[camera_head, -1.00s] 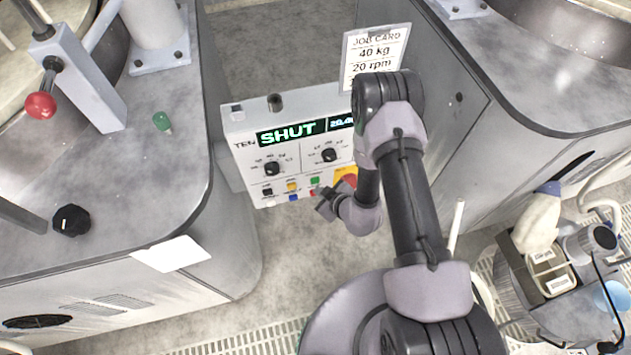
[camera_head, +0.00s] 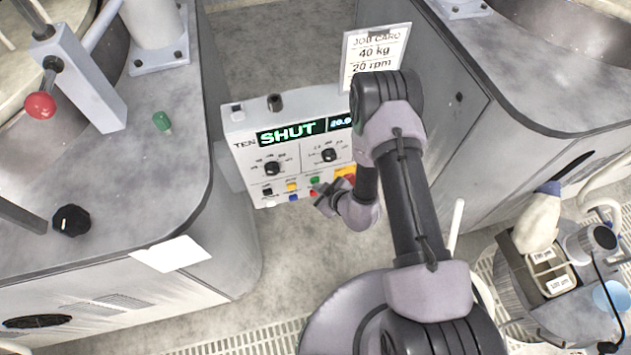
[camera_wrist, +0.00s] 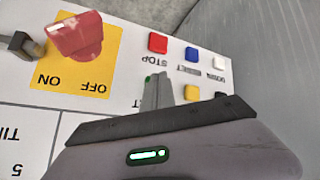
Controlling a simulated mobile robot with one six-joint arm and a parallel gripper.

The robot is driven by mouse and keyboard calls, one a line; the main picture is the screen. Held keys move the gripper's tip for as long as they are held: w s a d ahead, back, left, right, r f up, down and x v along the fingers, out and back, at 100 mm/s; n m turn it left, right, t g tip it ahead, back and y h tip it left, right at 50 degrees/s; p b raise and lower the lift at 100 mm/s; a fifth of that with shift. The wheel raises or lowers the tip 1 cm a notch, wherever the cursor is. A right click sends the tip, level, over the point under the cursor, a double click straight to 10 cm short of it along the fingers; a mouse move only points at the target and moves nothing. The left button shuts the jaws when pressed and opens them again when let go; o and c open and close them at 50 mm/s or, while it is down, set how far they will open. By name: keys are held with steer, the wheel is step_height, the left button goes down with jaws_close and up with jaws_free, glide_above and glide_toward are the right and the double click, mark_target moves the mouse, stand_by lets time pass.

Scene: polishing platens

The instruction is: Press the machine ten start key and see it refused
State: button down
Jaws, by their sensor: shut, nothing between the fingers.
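The machine ten panel (camera_head: 243,160) stands mid-picture in the head view, labelled TEN, with its display (camera_head: 290,133) reading SHUT in green. A green key (camera_head: 314,181) sits in the upper row of keys. In the wrist view the green key (camera_wrist: 148,78) shows only as a sliver behind my fingers, its label mostly covered down to a T. My gripper (camera_wrist: 158,82) is shut and empty, its tips at the green key. I cannot tell whether they touch it. My gripper (camera_head: 323,203) also shows at the panel's lower right in the head view.
The red STOP key (camera_wrist: 158,43), blue key (camera_wrist: 192,54) and yellow key (camera_wrist: 193,92) lie close around my fingers. A red rotary switch (camera_wrist: 78,35) on a yellow plate stands out beside them. A job card (camera_head: 374,55) rises behind the panel.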

steer(key=shift+w, duration=0.15)
stand_by(0.4)
steer(key=shift+s+d, duration=0.15)
steer(key=shift+s, duration=0.65)
steer(key=s, duration=0.2)
steer(key=s+d+p, duration=0.1)
steer(key=s, duration=0.1)
steer(key=shift+s+d, duration=0.2)
steer(key=shift+s, duration=0.2)
